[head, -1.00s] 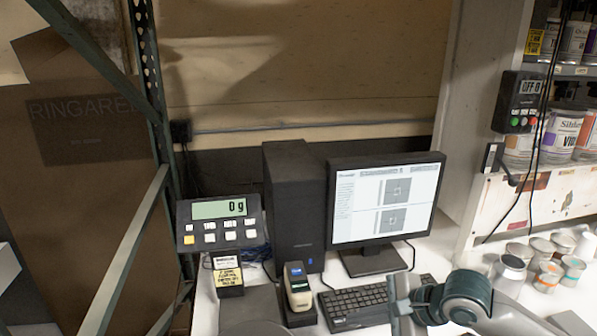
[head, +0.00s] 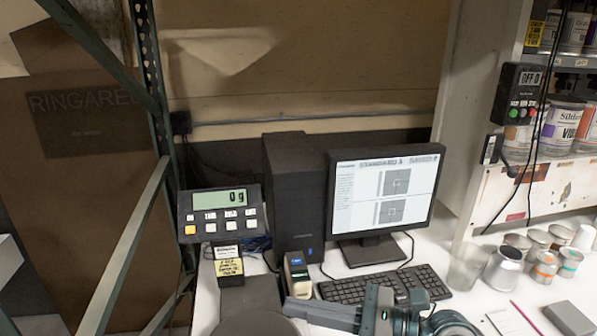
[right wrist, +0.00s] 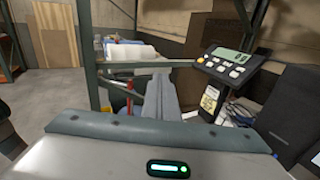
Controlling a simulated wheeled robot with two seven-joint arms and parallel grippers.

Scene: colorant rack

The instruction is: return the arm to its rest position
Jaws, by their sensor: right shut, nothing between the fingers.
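My right gripper (head: 290,308) is at the bottom middle of the head view, with its fingers pointing left. It is in front of the keyboard (head: 385,284) and to the right of the dark scale plate (head: 250,322). In the right wrist view its grey fingers (right wrist: 160,85) are together and hold nothing. Part of my right arm shows at the bottom edge of the head view. My left gripper is not in view.
The scale display (head: 221,213) reads 0 g. A small label device (head: 297,275), a monitor (head: 384,198) and a computer tower (head: 293,190) stand behind the gripper. A clear beaker (head: 466,268) and several cans stand right. A green rack post (head: 150,100) rises left.

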